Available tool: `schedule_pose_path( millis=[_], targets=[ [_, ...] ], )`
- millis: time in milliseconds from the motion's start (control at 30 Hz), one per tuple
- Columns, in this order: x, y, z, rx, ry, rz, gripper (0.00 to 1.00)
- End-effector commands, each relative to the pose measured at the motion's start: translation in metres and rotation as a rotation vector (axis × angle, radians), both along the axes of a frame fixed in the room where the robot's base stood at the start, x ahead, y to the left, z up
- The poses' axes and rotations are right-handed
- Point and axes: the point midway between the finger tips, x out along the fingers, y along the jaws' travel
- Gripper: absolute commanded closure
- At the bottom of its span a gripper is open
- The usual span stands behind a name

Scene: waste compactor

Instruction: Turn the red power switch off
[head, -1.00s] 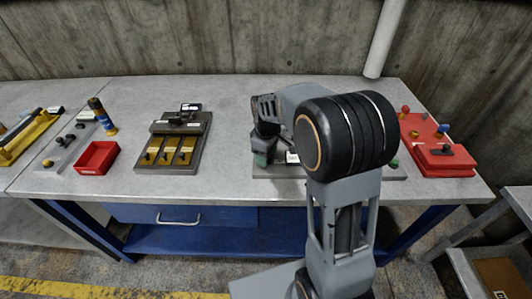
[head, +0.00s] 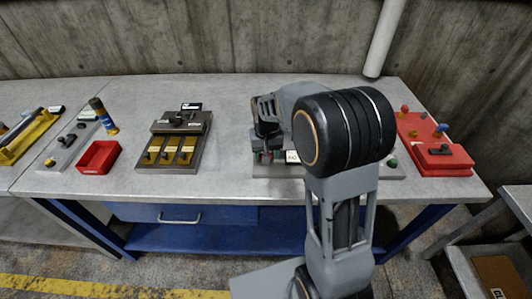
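A grey panel (head: 262,171) lies on the bench behind my arm, mostly hidden by it. Small red parts (head: 277,155) show on its left end, right at my gripper's fingers; I cannot tell for sure that they are the red power switch. My gripper (head: 267,150) points down over this left end, fingertips low and close to the panel. Whether it touches anything, and whether its fingers are apart, is too small and dark to tell. A white label (head: 293,157) and a green button (head: 393,163) also show on the panel.
A red panel (head: 452,169) with several knobs stands at the right. Bare bench (head: 228,135) lies left of my gripper.

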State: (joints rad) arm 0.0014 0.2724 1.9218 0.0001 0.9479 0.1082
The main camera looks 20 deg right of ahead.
Motion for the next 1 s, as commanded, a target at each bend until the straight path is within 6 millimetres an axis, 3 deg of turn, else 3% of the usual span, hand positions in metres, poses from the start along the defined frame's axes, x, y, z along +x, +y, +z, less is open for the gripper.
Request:
schedule_pose_path(
  millis=[400, 1000],
  targets=[
    [0.0004, 0.0, 0.0007, 0.0, -0.002, -0.188, 0.71],
    [0.0006, -0.0002, 0.0007, 0.001, -0.003, -0.222, 0.71]
  ],
)
